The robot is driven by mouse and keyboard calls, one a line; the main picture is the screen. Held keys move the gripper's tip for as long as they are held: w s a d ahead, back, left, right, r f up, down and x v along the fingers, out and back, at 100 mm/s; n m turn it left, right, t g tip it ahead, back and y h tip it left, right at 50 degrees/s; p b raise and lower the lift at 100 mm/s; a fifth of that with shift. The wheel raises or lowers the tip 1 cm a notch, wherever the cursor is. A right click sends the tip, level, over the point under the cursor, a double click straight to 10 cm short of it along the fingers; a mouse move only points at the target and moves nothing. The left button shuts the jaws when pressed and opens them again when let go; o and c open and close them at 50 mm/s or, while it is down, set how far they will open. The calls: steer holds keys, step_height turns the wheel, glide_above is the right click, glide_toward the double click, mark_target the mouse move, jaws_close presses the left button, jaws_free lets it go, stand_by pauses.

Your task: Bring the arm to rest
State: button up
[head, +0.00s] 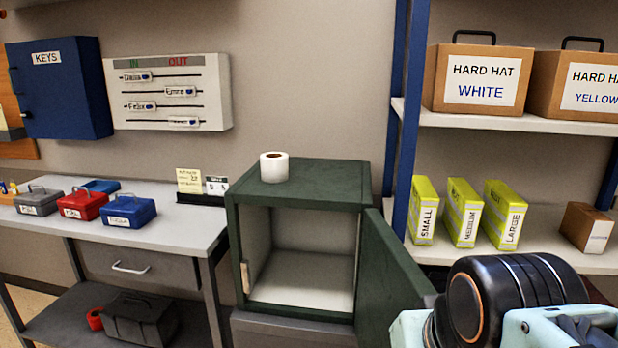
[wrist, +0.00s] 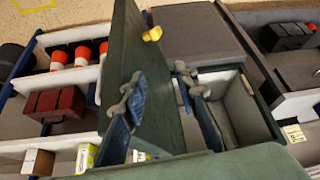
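My arm shows at the lower right of the head view, in front of the shelf unit; its gripper end is outside that view. In the wrist view my gripper (wrist: 157,82) is open, its two fingers well apart. Nothing is held between the fingertips. The dark green safe door (wrist: 150,65), with a yellow handle (wrist: 152,34), shows beyond and between the fingers; I cannot tell how near it is. In the head view the green safe (head: 305,190) stands with its door (head: 390,275) swung open to the right. The visible part of its inside is empty.
A white tape roll (head: 274,167) stands on the safe. To the left is a desk (head: 180,228) with cash boxes (head: 83,203). To the right, a shelf unit (head: 555,123) holds hard hat boxes (head: 483,80) and yellow-green boxes (head: 463,212), close to my arm.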

step_height(320, 180, up, 18)
steer(key=p, duration=1.6)
steer(key=shift+w+d, duration=0.1)
